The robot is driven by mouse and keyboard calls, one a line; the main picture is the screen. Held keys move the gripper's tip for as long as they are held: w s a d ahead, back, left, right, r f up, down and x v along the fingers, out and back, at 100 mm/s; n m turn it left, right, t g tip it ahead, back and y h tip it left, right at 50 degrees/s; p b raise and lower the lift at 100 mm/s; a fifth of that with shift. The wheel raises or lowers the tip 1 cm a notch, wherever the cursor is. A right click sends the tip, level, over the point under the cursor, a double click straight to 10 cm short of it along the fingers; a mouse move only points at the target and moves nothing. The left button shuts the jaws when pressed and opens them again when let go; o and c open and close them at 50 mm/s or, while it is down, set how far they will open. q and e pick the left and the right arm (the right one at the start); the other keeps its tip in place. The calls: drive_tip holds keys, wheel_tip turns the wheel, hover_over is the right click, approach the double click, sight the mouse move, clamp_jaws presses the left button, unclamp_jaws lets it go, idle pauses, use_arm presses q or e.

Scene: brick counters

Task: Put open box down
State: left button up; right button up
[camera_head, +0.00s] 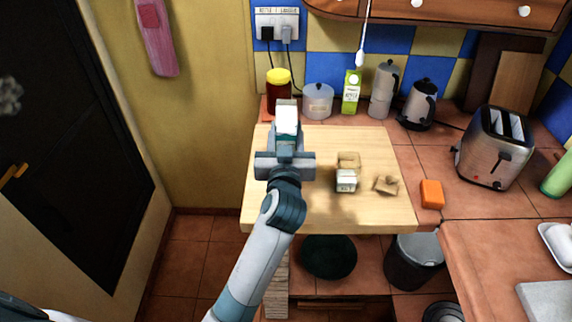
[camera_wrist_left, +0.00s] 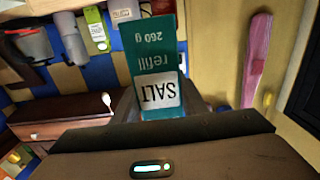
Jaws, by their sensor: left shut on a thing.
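My left gripper (camera_head: 286,150) is shut on a teal salt refill box (camera_head: 287,122) and holds it over the back left part of the wooden board (camera_head: 262,205). In the left wrist view the salt box (camera_wrist_left: 158,60) fills the middle, with its "SALT refill 260 g" print upside down. My left gripper (camera_wrist_left: 155,112) also shows there at the box's near end. I cannot tell whether the box touches the board, or whether it is open. My right gripper is not in view.
On the board stand a small white-labelled container (camera_head: 346,182) and a brown scrap (camera_head: 386,185). An orange block (camera_head: 431,194) and a toaster (camera_head: 495,150) are right. The board's front left is clear.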

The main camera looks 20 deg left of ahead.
use_arm(q)
drive_tip(key=shift+f, duration=2.3)
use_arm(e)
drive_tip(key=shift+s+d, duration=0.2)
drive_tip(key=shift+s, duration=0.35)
use_arm(q)
drive_tip(key=shift+f, duration=0.25)
wheel_tip(320, 180, down, 3)
drive_tip(key=shift+r, duration=0.1)
drive_tip(key=shift+f, duration=0.2)
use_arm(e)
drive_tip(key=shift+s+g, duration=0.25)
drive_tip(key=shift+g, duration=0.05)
use_arm(q)
drive_tip(key=shift+f, duration=0.1)
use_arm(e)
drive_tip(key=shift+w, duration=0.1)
